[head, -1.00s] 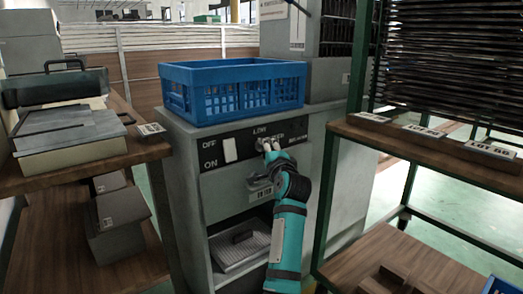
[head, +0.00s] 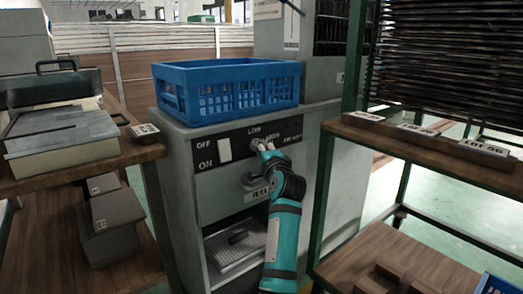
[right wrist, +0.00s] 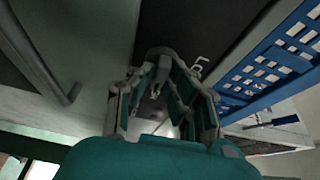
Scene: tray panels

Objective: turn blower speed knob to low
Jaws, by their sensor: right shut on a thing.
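The blower speed knob sits on the black control panel (head: 285,134) of a grey cabinet, below the printed word LOW. My right gripper (head: 263,146) is at that spot, shut on the knob, and its fingers hide nearly all of it. Which way the knob points cannot be told. In the right wrist view the two fingers (right wrist: 160,90) reach up to the dark panel, with part of a white label beside them. My left gripper is not in view.
A white rocker switch (head: 224,149) sits left of my right gripper, between OFF and ON. A blue crate (head: 225,92) stands on the cabinet above. Below is a handle (head: 252,181). A wooden shelf (head: 335,122) stands close on the right, a bench (head: 135,152) on the left.

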